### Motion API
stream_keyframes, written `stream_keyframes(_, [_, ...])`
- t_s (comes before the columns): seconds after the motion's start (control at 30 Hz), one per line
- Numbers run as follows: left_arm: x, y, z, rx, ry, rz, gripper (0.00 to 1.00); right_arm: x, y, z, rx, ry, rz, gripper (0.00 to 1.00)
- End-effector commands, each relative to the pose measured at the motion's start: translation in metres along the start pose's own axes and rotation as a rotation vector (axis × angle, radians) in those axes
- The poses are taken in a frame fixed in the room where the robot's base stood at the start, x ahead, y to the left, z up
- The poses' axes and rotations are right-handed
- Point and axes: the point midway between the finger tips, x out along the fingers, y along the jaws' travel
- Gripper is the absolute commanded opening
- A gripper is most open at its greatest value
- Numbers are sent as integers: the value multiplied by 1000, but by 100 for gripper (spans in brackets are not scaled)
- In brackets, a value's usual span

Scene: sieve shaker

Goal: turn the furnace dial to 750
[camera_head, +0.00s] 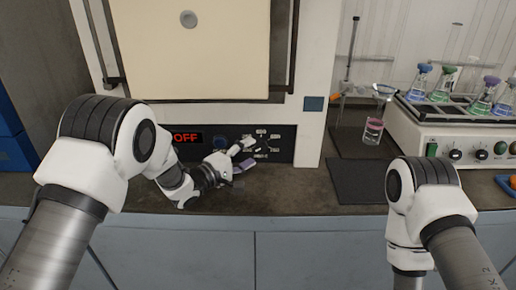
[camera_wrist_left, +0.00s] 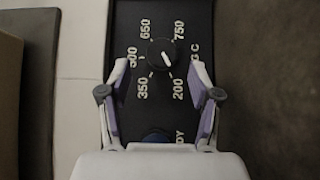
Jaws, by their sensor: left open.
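The furnace dial (camera_wrist_left: 161,55) is a round black knob with a white pointer mark, seen in the left wrist view. The mark points to the lower right in that view, toward the 200 label (camera_wrist_left: 178,89). The 750 label (camera_wrist_left: 179,31) is at its upper right. My left gripper (camera_wrist_left: 160,66) is open, with its two purple-padded fingers apart on either side of the dial and nothing held. In the head view my left gripper (camera_head: 243,156) is in front of the black control panel (camera_head: 284,145). My right gripper is out of view.
A red OFF display (camera_head: 187,138) is on the panel, below the cream furnace door (camera_head: 190,60). A dark mat (camera_head: 357,180) lies on the counter to the right. A funnel stand with a pink-filled beaker (camera_head: 373,131) and a shaker with several flasks (camera_head: 450,125) stand farther right.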

Motion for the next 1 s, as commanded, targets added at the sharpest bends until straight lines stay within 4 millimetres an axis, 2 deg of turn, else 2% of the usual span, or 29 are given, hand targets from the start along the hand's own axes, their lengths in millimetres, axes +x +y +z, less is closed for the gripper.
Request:
stream_keyframes(0.1, [20, -1, 0, 1, -1, 0, 63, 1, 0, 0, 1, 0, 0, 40])
stream_keyframes(0.2, [29, 0, 0, 0, -1, 0, 63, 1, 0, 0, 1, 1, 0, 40])
stream_keyframes(0.43, [31, 0, 0, -2, 1, -1, 63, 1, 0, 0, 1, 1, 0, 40])
stream_keyframes(0.47, [31, 0, 0, -1, 0, -1, 56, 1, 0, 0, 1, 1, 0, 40])
stream_keyframes(0.6, [31, 0, 0, -1, 1, -1, 6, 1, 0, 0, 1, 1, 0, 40])
stream_keyframes(0.63, [31, 0, 0, -1, 1, -1, 4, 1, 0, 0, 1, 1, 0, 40])
stream_keyframes(0.87, [31, 0, 0, 2, 1, -5, 4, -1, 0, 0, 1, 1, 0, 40])
stream_keyframes(1.0, [31, 3, 0, 22, 1, -23, 4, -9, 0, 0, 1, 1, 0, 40])
